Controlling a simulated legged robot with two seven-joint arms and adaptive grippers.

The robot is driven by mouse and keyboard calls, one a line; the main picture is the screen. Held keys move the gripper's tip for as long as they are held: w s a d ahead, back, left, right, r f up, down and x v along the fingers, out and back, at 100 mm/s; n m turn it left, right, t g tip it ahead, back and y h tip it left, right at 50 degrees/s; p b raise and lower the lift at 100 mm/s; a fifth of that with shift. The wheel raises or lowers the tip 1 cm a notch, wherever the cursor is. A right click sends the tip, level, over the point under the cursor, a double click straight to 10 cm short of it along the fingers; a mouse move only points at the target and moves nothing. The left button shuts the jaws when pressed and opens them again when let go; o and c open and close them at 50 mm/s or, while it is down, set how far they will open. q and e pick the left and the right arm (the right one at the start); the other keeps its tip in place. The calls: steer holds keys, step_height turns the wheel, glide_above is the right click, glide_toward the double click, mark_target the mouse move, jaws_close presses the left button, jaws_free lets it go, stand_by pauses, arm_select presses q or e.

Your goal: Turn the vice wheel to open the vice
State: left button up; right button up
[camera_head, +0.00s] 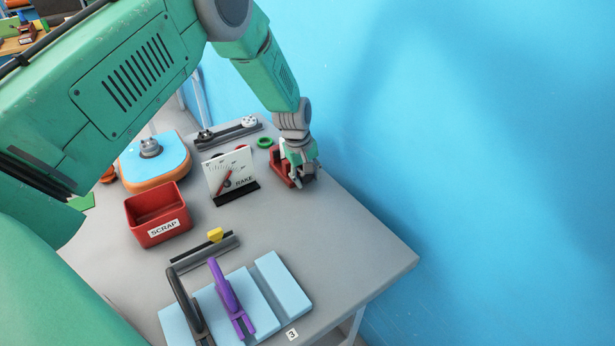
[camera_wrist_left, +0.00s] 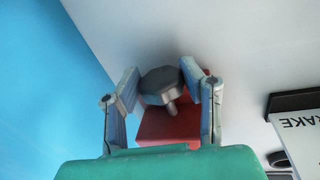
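The red vice (camera_head: 279,166) stands at the table's right edge, partly hidden by my left gripper (camera_head: 302,176). In the left wrist view the vice's red body (camera_wrist_left: 172,128) shows behind the dark grey vice wheel (camera_wrist_left: 161,84), which has a short stub handle. The fingertips of my left gripper (camera_wrist_left: 159,76) are on either side of the wheel and appear to touch its rim. The vice jaws are hidden, so I cannot tell how far they are apart. My right gripper is not in view.
A white sign on a black base (camera_head: 230,175) stands left of the vice. A blue wall (camera_head: 480,130) is at right.

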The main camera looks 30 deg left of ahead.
arm_select(q)
steer(key=c, duration=0.4)
steer(key=shift+c, duration=0.2)
steer(key=shift+s+t+h, duration=0.1)
steer(key=shift+t+h, duration=0.2)
steer(key=shift+t, duration=0.2)
steer(key=shift+t+b, duration=0.3)
steer(key=shift+t, duration=0.1)
steer(key=shift+a+f+t+h+b, duration=0.15)
steer(key=shift+t+h+b, duration=0.15)
steer(key=shift+t+b, duration=0.15)
steer(key=shift+t, duration=0.25)
